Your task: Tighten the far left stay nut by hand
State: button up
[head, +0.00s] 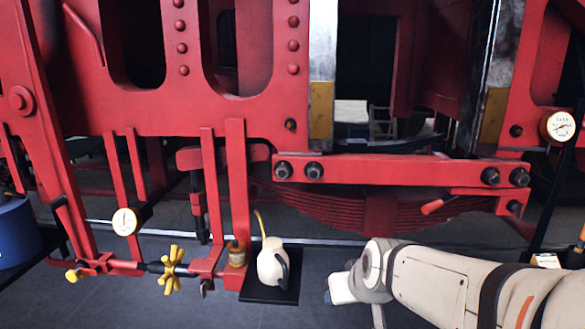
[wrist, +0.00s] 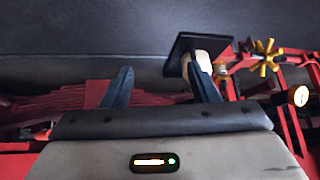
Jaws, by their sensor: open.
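The red stay bar runs across the middle of the head view with two dark nuts near its left end and two near its right end. The far left stay nut (head: 283,170) sits beside its neighbour (head: 314,171). I cannot tell from here how tight it is. My arm reaches in from the lower right, its end below and right of those nuts, well apart from them. In the wrist view my gripper (wrist: 162,88) shows two dark fingers spread wide with nothing between them. I cannot make out the stay nuts in the wrist view.
A cream oil jug (head: 272,264) stands on a black tray (head: 268,291) left of my arm. A yellow handwheel (head: 172,270) and a gauge (head: 125,221) are further left. A leaf spring (head: 350,205) hangs below the bar. Another gauge (head: 560,126) is at right.

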jog(key=w+a+r+n+t+p, duration=0.1)
jog(key=w+a+r+t, duration=0.15)
jog(key=w, duration=0.25)
jog(key=w+a+r+t+p, duration=0.1)
jog(key=w+a+r, duration=0.25)
jog(key=w, duration=0.25)
jog(key=w+a+r+n+t+p, duration=0.1)
jog(key=w+a+r+t, duration=0.1)
jog(key=w+a, duration=0.25)
jog(key=t+h+p, duration=0.2)
jog(key=t+p, duration=0.1)
jog(key=t, duration=0.3)
send_near(281, 171)
jog(key=shift+m+g+h, duration=0.25)
jog(key=shift+m+h, duration=0.05)
jog(key=shift+m, duration=0.1)
jog(key=w+p, duration=0.1)
jog(key=w, duration=0.3)
jog(key=w+p, duration=0.1)
jog(key=w, duration=0.3)
jog(key=shift+w+r, duration=0.2)
jog(key=shift+w, duration=0.1)
jog(key=shift+a, duration=0.1)
jog(key=shift+c, duration=0.3)
jog(key=c, duration=0.9)
